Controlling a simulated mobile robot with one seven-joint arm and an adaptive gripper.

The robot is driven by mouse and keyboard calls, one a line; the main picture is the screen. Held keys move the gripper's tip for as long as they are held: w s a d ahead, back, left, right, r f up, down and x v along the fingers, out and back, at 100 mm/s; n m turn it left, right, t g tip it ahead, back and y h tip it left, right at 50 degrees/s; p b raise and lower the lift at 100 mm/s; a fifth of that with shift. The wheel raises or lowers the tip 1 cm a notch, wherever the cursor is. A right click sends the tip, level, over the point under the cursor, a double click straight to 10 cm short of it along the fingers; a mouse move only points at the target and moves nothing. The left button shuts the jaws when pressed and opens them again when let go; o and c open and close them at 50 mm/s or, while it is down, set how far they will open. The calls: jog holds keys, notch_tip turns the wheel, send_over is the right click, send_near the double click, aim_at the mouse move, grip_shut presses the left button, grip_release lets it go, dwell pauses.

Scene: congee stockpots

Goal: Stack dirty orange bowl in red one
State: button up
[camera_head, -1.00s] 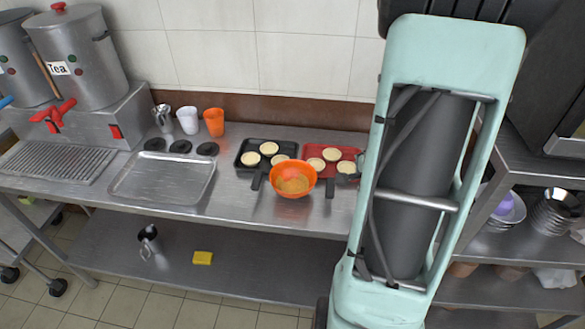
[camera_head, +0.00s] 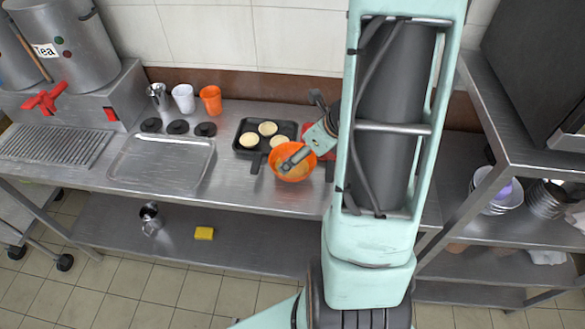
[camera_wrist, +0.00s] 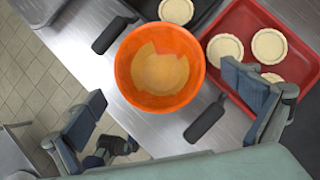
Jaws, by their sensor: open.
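The dirty orange bowl (camera_head: 281,172) stands on the steel counter in front of the trays, with yellowish residue inside. It also shows in the wrist view (camera_wrist: 128,68), upright, near the middle. My gripper (camera_head: 290,162) is over the bowl in the head view. In the wrist view my gripper (camera_wrist: 165,115) is open, with its two fingers spread wide to either side of the bowl, and nothing is held between them. I cannot make out a red bowl in either view.
A black tray (camera_head: 240,148) and a red tray (camera_wrist: 226,75) with round pastries lie just behind the bowl. A metal tray (camera_head: 160,165) lies to the left, and cups (camera_head: 183,98) stand at the back. Stacked bowls (camera_head: 497,193) sit on a right shelf. A yellow sponge (camera_head: 204,233) lies below.

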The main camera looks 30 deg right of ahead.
aim_at(293, 169)
jog(key=b+x, duration=0.1)
jog(key=x, duration=0.5)
jog(key=shift+a+r, duration=0.1)
jog(key=shift+c, duration=0.6)
jog(key=c, duration=0.8)
jog(key=shift+r, duration=0.15)
jog(key=shift+c, duration=0.2)
